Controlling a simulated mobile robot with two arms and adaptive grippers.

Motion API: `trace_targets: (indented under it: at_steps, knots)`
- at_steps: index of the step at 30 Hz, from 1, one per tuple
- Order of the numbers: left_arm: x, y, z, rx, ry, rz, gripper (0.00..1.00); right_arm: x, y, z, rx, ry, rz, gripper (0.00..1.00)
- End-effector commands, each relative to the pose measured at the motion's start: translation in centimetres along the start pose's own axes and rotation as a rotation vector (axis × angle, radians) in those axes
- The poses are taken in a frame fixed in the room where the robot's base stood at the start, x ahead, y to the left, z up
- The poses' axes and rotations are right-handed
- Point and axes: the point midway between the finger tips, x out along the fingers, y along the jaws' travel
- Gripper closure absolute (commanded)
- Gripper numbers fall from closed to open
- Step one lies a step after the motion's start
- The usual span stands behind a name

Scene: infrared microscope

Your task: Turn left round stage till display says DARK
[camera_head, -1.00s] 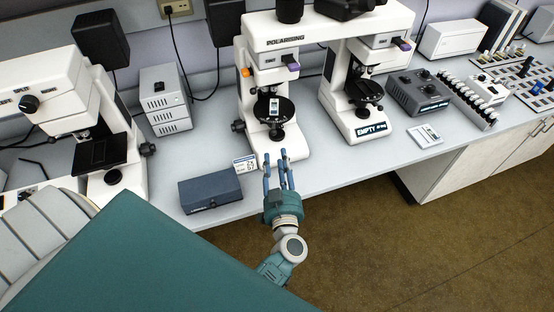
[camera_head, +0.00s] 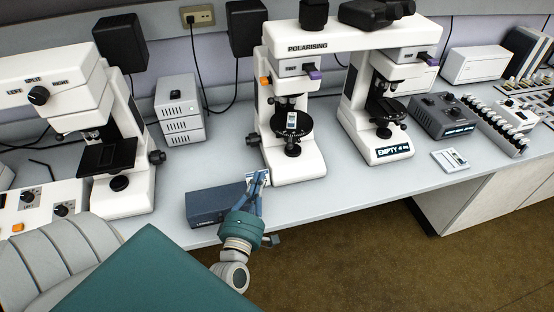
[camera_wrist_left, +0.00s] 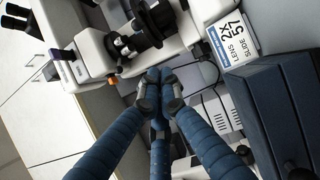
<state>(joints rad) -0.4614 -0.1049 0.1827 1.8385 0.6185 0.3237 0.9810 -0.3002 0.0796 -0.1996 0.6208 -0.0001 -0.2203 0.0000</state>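The white polarising microscope (camera_head: 365,33) has two round black stages. The left round stage (camera_head: 291,122) carries a small slide with a blue mark; it also shows as a dark disc in the left wrist view (camera_wrist_left: 152,24). The right round stage (camera_head: 386,110) stands above a display (camera_head: 393,150) that reads EMPTY. My left gripper (camera_head: 257,178) is in front of and below the left stage, apart from it. Its blue fingertips are brought together with nothing visible between them, as the left wrist view shows (camera_wrist_left: 159,82). My right gripper is not in view.
A dark blue box (camera_head: 212,205) and a white card (camera_wrist_left: 232,38) reading LENS 2X SLIDE 57 are close beside my left gripper. Another microscope (camera_head: 120,150) stands at left, a grey control box (camera_head: 443,118) at right. The bench front right of the gripper is clear.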

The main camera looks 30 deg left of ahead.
Motion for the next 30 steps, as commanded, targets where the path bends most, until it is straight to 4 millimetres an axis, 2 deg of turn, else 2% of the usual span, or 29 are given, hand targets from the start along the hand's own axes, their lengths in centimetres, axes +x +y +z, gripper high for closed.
trace_targets:
  at_steps: [3, 8, 14, 24, 27, 30]
  knots:
    - [-0.3, -0.4, -0.7, -0.107, -0.01, -0.009, 1.0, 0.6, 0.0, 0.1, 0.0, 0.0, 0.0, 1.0]
    - [0.1, -0.2, -0.9, -0.161, -0.015, -0.014, 1.0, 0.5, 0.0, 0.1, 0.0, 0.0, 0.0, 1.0]
    - [3.0, 0.1, -0.8, -0.163, -0.014, -0.011, 1.0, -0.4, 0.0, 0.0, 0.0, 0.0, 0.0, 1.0]
    - [10.2, -0.1, -0.7, -0.161, -0.014, -0.012, 1.0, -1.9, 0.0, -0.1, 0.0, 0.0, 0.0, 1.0]
    - [10.2, 0.2, 1.2, -0.167, -0.013, -0.016, 1.0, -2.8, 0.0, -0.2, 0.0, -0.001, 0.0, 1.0]
    - [10.4, 0.2, 2.2, -0.165, -0.013, -0.015, 1.0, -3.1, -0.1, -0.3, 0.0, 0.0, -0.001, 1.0]
